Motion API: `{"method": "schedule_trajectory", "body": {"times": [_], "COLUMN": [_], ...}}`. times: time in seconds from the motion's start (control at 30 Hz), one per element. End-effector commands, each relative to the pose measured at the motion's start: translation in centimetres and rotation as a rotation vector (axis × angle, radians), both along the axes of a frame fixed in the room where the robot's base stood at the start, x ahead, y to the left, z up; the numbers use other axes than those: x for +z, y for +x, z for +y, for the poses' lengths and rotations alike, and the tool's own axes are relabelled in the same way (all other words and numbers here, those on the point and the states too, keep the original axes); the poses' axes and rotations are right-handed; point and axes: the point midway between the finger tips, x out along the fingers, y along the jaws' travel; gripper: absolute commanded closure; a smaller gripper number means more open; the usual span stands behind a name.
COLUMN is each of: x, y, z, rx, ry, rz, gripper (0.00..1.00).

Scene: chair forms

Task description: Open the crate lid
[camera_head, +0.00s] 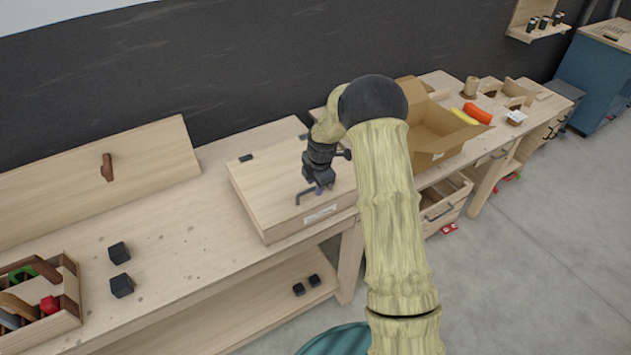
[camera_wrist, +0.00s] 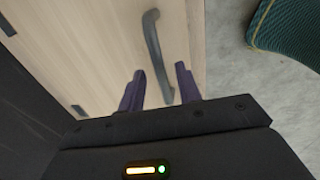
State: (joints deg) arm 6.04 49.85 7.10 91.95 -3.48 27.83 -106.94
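The crate (camera_head: 285,222) is a pale wooden box on the workbench, with its flat lid (camera_head: 262,182) shut. A dark grey bar handle (camera_head: 300,198) sits near the lid's front edge and also shows in the wrist view (camera_wrist: 153,42). My gripper (camera_head: 319,190) is over the front of the lid, close to the handle. In the wrist view its two dark purple fingers (camera_wrist: 160,85) are spread, with the handle's near end between them and gaps on both sides. Whether the fingertips reach down to handle height is hard to tell.
A wooden panel with a brown handle (camera_head: 150,165) stands behind. An open cardboard box (camera_head: 440,140) is to the right. A green rounded seat (camera_wrist: 285,28) is beside the bench.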

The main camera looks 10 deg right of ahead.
Motion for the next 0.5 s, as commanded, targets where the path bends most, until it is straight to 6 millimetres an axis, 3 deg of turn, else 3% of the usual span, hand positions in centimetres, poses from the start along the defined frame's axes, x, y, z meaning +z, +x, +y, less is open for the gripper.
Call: {"method": "schedule_trajectory", "body": {"times": [0.27, 0.43, 0.5], "x": [-0.24, -0.22, -0.21], "y": [0.04, 0.03, 0.03], "z": [0.01, 0.01, 0.01], "rx": [0.000, -0.001, -0.001], "ry": [0.000, 0.000, 0.000], "rz": [0.000, 0.000, 0.000], "gripper": [0.66, 0.95, 1.00]}}
